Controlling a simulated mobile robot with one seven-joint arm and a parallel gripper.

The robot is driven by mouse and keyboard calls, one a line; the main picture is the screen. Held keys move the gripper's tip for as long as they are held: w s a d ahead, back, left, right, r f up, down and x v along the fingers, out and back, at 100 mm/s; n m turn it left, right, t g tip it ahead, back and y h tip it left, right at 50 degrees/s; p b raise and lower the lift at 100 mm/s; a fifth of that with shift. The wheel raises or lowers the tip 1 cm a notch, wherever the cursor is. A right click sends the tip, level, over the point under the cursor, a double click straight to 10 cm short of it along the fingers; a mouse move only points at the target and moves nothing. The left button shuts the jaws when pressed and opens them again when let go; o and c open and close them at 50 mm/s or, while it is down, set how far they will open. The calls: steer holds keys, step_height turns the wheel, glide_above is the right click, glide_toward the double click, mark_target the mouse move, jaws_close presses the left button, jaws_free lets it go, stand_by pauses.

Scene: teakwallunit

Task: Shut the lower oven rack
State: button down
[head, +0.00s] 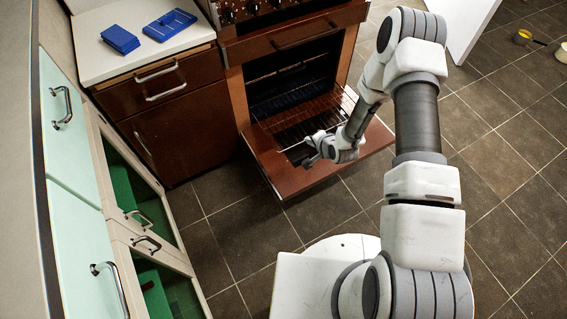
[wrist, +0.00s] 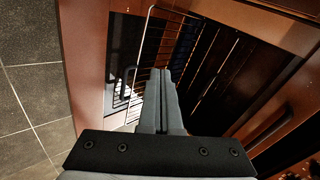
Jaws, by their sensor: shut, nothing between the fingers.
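The brown oven (head: 232,83) has its door (head: 290,183) folded down, and the door also shows in the wrist view (wrist: 86,60). A wire oven rack (head: 300,115) extends out of the cavity over the open door; its bars and front rail also show in the wrist view (wrist: 147,38). It appears to be the lower rack. My gripper (head: 309,160) is at the rack's front edge, above the door. In the wrist view, its fingers (wrist: 162,76) are together and empty, overlapping the rack bars. I cannot tell whether they touch the rack.
A counter (head: 130,62) with blue items (head: 120,39) stands left of the oven, above brown drawers (head: 165,85). Pale green cabinets (head: 75,170) line the left side. Tiled floor (head: 500,150) is open to the right. An oven handle (wrist: 270,128) shows in the wrist view.

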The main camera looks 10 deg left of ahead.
steer(key=s+a+f+m+y+b, duration=0.1)
steer(key=s+a+f+m+b, duration=0.15)
steer(key=s+f, duration=0.55)
steer(key=shift+n, duration=0.25)
steer(key=b+x, duration=0.1)
steer(key=x, duration=0.3)
steer(key=b+x, duration=0.1)
steer(key=x, duration=0.3)
steer(key=d+b+x, duration=0.1)
steer(key=b+x, duration=0.1)
steer(key=x, duration=0.3)
steer(key=shift+w+f, duration=0.15)
steer(key=shift+w, duration=0.1)
steer(key=shift+w+a+r+b, duration=0.25)
steer(key=shift+w+a+b, duration=0.15)
steer(key=shift+w+a, duration=0.45)
steer(key=shift+w+a+r, duration=0.1)
steer(key=shift+w+a, duration=0.15)
steer(key=shift+w, duration=0.45)
